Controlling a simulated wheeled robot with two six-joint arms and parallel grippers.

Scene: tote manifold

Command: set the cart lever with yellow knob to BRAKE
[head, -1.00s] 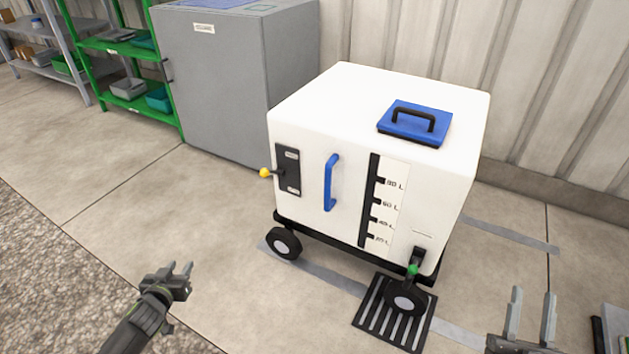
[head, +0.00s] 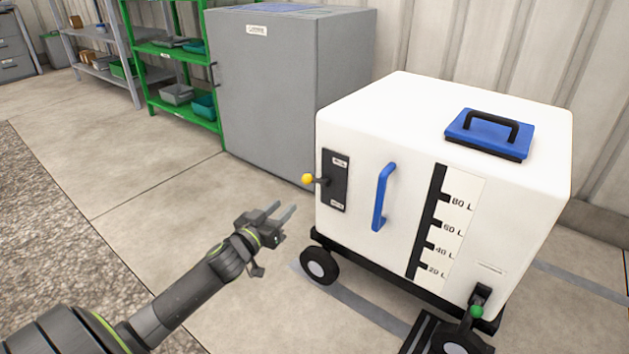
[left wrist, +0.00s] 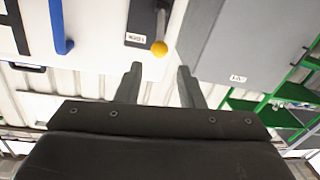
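The white cart (head: 450,125) stands with a black lever plate (head: 337,195) at the left of its front face. The lever's yellow knob (head: 307,179) sticks out to the left, about midway between two small labels I cannot read. In the left wrist view the yellow knob (left wrist: 159,48) lies just beyond the fingertips, roughly between them. My left gripper (head: 284,212) is open and empty, below and left of the knob, apart from it. It also shows in the left wrist view (left wrist: 160,69). My right gripper is out of view.
The cart has a blue handle (head: 383,197), a blue lid (head: 489,134) and a green knob (head: 476,312) by the front wheel. A grey cabinet (head: 280,90) and a green shelf (head: 173,52) stand behind. The floor left of the cart is clear.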

